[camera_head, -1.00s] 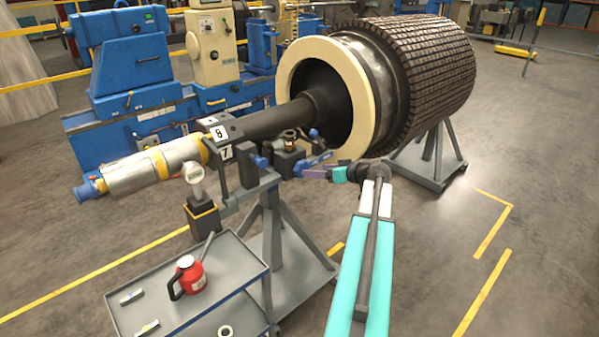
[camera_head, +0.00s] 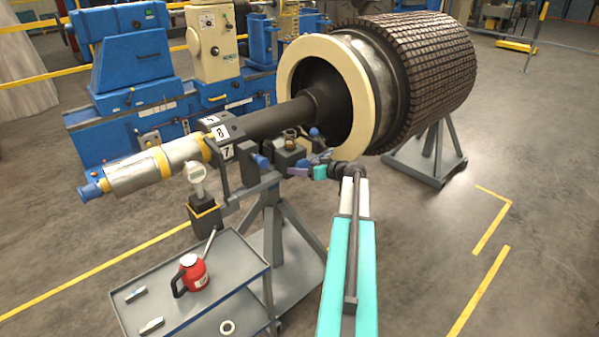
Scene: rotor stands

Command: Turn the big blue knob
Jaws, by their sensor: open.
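Several blue knobs are in view. A larger blue knob (camera_head: 261,161) sits at the left end of the dark bracket beside the rotor shaft. A smaller blue knob (camera_head: 314,132) sits higher up, near a brass-coloured fitting. My gripper (camera_head: 297,168), with its purple and blue parts, is open. It is just right of the larger knob and points left toward it. A small gap seems to lie between them, but contact is hard to judge at this size. Part of the bracket is hidden behind the gripper.
The dark shaft (camera_head: 262,122) and big rotor (camera_head: 430,75) rest on grey stands. A grey cart (camera_head: 235,262) below carries a red can (camera_head: 193,272).

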